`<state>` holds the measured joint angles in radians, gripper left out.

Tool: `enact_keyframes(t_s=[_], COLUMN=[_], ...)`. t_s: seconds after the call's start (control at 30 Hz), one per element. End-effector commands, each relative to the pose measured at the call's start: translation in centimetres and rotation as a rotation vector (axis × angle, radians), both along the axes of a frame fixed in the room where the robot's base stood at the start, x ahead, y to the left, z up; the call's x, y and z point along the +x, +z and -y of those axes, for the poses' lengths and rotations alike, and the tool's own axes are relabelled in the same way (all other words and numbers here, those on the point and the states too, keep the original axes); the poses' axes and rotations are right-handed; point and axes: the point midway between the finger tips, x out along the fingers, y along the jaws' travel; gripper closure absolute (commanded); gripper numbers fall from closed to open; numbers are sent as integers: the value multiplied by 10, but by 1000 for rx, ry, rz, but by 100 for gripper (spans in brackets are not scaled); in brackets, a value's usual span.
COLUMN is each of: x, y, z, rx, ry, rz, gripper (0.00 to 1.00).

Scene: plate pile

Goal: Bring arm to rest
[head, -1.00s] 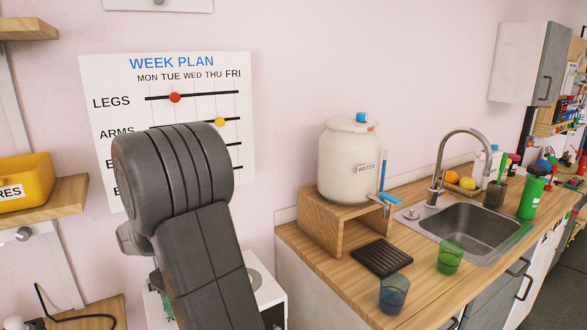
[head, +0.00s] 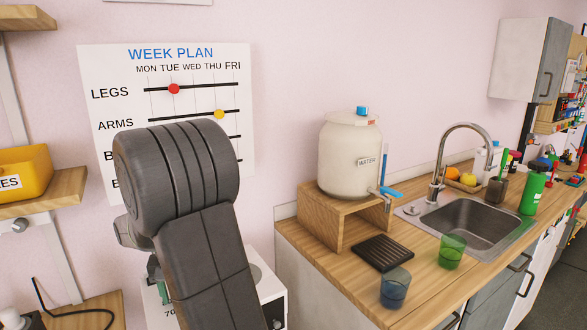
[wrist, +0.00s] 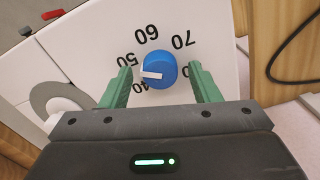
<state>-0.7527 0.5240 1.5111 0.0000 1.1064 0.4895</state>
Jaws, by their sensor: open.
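My gripper (wrist: 161,88) shows in the wrist view with its two green fingers apart, one on each side of a blue knob (wrist: 160,68). The fingers do not appear to touch the knob. The knob has a white pointer and sits on a white panel (wrist: 95,35) with numbers such as 40, 50, 60 and 70. In the head view my dark grey arm stands in front of the white appliance (head: 272,292) and hides most of it. A bit of green finger (head: 156,268) shows left of the arm.
The week plan board (head: 170,75) hangs on the wall behind my arm. A yellow bin (head: 22,172) sits on a shelf at left. The counter (head: 320,262) at right holds a water jar (head: 345,160), blue cup (head: 394,288), green cup (head: 451,252) and sink (head: 475,222).

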Motion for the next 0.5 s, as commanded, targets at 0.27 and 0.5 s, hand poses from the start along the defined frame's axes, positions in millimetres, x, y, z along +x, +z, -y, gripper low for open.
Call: enact_keyframes(t_s=[0.27,0.5], x=[0,0], y=[-1,0], z=[0,0], rx=[0,0], ry=[-160,-205], rz=[1,0], gripper=[44,44])
